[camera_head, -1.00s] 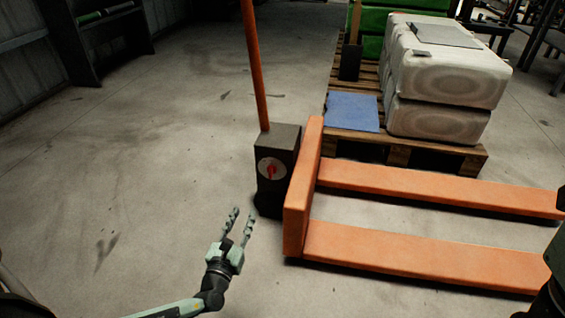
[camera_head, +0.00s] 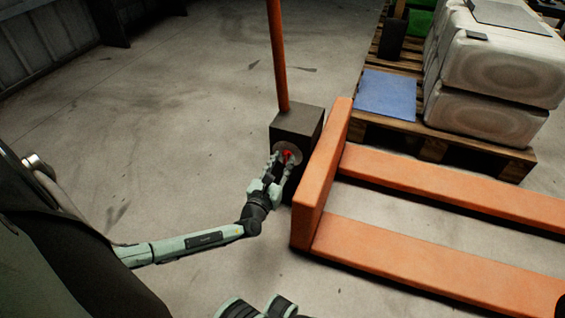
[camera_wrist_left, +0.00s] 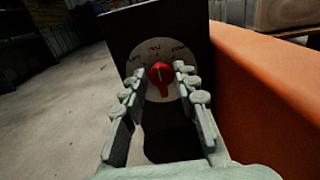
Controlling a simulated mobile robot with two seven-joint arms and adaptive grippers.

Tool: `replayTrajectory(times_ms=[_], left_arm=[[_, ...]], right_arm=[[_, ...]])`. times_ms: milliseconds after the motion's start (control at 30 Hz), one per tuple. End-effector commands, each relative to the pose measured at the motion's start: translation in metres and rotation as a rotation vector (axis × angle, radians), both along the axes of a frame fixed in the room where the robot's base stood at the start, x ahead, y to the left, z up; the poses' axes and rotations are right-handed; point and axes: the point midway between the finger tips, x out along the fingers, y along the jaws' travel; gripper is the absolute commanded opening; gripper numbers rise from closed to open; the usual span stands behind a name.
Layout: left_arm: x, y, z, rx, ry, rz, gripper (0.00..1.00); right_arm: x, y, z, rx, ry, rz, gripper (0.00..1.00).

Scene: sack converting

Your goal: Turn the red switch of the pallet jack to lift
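The red switch (camera_head: 287,154) sits on a round pale plate on the dark box of the orange pallet jack (camera_head: 322,172). In the left wrist view the red switch (camera_wrist_left: 160,77) stands upright on its dial (camera_wrist_left: 147,56), whose lettering is too small to read surely. My left gripper (camera_head: 281,161) is in front of the dial. Its two open fingers (camera_wrist_left: 158,82) lie on either side of the switch, with gaps visible between them and it. Whether the fingertips touch the plate cannot be told. Part of my right arm (camera_head: 262,308) shows at the bottom edge; its fingers are not clearly seen.
The jack's orange handle (camera_head: 277,55) rises from the box. Its forks (camera_head: 450,185) reach to the right. Behind them a wooden pallet (camera_head: 437,146) bears white sacks (camera_head: 497,75) and a blue sheet (camera_head: 386,93). The floor left of the jack is clear.

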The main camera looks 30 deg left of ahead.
Motion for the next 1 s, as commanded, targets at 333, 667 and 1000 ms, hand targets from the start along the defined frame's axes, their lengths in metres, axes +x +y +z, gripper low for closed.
replayTrajectory(times_ms=[333,667,1000], left_arm=[[0.0042,0.0013,0.0001,0.0,0.001,0.001,0.27],[0.004,0.0014,0.0001,0.0,0.0,0.001,0.0],[0.0039,0.0019,0.0002,-0.033,-0.008,0.0,0.0]], right_arm=[[0.0005,0.0002,0.0002,-0.003,-0.001,-0.001,0.4],[0.0003,0.0001,0.0003,-0.003,-0.001,-0.002,0.4],[0.0,0.0001,0.0003,-0.003,-0.002,-0.002,0.4]])
